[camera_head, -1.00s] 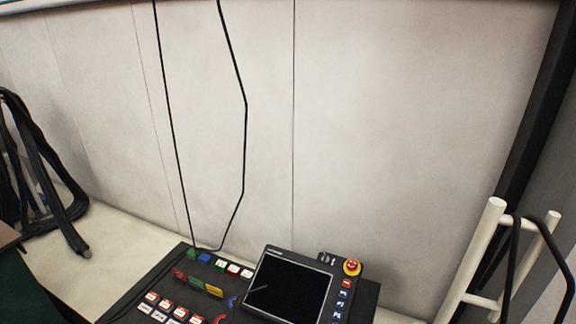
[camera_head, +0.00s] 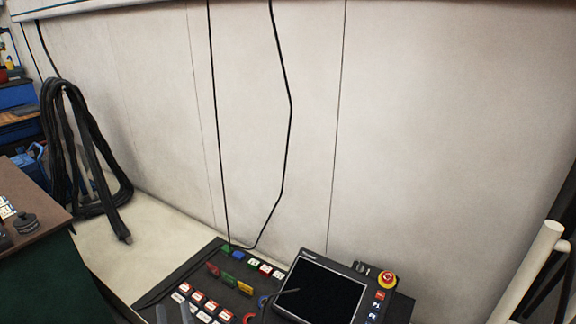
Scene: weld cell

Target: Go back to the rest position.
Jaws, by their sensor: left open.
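In the head view, the two grey fingertips of my left gripper (camera_head: 173,313) poke up at the bottom edge, apart from each other with nothing seen between them. They are in front of the left part of a dark control panel (camera_head: 178,275). The rest of this gripper is cut off by the frame. My right gripper is out of view.
The panel carries coloured buttons, a black screen (camera_head: 322,290) and a red emergency stop (camera_head: 387,279). Black cables (camera_head: 289,130) hang along the pale wall. A black hose bundle (camera_head: 82,150) hangs at left. A dark green bench (camera_head: 50,280) stands at lower left. A white rail (camera_head: 528,270) is at right.

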